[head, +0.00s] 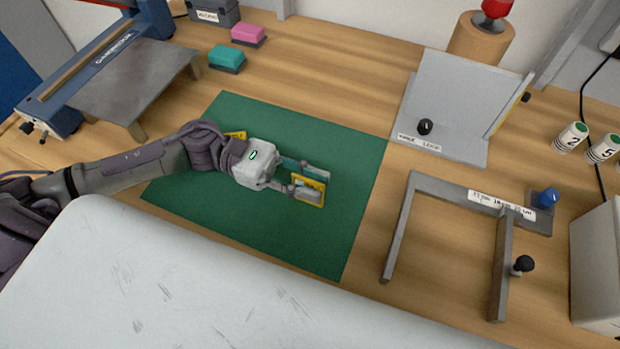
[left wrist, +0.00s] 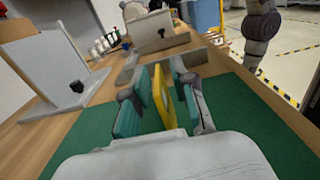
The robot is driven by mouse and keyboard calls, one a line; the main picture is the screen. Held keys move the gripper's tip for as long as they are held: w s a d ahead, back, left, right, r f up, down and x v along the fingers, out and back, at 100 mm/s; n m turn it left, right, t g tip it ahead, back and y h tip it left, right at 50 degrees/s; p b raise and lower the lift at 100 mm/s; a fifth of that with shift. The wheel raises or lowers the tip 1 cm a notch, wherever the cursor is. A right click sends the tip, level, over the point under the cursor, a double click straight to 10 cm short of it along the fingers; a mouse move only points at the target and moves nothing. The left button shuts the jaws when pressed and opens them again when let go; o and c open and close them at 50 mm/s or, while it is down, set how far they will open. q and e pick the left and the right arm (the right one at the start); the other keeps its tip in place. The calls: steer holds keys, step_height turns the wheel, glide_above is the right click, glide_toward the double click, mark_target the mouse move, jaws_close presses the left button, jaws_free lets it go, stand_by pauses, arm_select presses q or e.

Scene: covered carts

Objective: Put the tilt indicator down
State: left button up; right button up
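The tilt indicator, a thin yellow plate (head: 316,199), stands on edge over the right half of the green mat (head: 345,235). It also shows in the left wrist view (left wrist: 162,98) between my finger pads. My left gripper (head: 305,178) is around it, low over the mat. Its teal-padded fingers (left wrist: 163,95) are open, with narrow gaps between the pads and the plate. The lower edge of the plate is partly hidden, and I cannot tell surely whether it touches the mat. My right gripper is out of view.
Another yellow piece (head: 236,135) shows behind my left wrist. A grey angle plate (head: 452,100) and a grey fork-shaped frame (head: 440,187) stand right of the mat. Teal (head: 227,58) and pink (head: 248,35) blocks lie at the back. The mat's front right is clear.

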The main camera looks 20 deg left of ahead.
arm_select(q)
steer(key=shift+r, duration=0.2)
steer(key=a+b, duration=0.1)
steer(key=a, duration=0.5)
steer(key=shift+a+f+b, duration=0.15)
steer(key=shift+f+b, duration=0.05)
steer(key=shift+b, duration=0.2)
steer(key=shift+w+a+r, duration=0.1)
steer(key=shift+a+r, duration=0.05)
steer(key=shift+a, duration=0.45)
